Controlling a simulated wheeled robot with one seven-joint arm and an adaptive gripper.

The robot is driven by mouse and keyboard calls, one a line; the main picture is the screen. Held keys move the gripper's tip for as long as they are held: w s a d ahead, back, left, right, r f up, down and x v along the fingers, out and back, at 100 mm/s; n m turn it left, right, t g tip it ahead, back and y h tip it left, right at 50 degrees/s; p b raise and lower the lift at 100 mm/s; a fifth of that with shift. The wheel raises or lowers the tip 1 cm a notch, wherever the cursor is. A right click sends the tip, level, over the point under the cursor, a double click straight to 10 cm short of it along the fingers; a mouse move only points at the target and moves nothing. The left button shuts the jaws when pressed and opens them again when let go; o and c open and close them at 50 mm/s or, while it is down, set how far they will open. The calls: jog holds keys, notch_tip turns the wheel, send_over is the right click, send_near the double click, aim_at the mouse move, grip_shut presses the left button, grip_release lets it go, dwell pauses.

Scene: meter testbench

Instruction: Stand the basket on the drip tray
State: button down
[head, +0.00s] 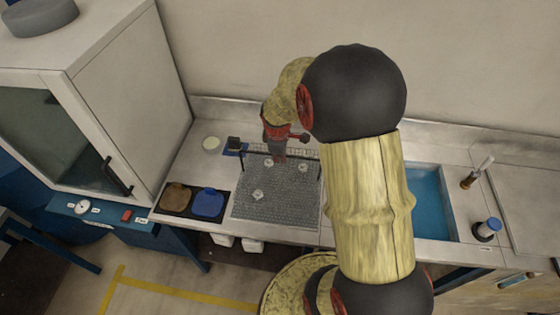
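The basket (276,205) is a grey wire-mesh one with a few small pale parts in it, standing on the bench left of my arm. A dark bar, apparently its handle, runs along its far side. My gripper (279,157) points down at that bar, near its middle. Its fingertips are small and partly lost against the bar and mesh, so I cannot tell whether they are shut on it. I cannot clearly pick out the drip tray; what lies directly under the basket is hidden. A blue basin (432,205) lies right of my arm, partly hidden by it.
A dark mat (176,213) with a brown and a blue pad lies left of the basket. A cabinet (120,90) with a glass door stands at the left.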

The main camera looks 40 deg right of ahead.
jog(key=x, duration=0.5)
jog(key=shift+w+d+f, duration=0.1)
jog(key=shift+w+f, duration=0.1)
jog(key=shift+w, duration=0.25)
jog(key=c, duration=2.5)
grip_release()
jog(key=shift+f, duration=0.15)
jog(key=o, duration=0.5)
jog(key=shift+c, duration=0.2)
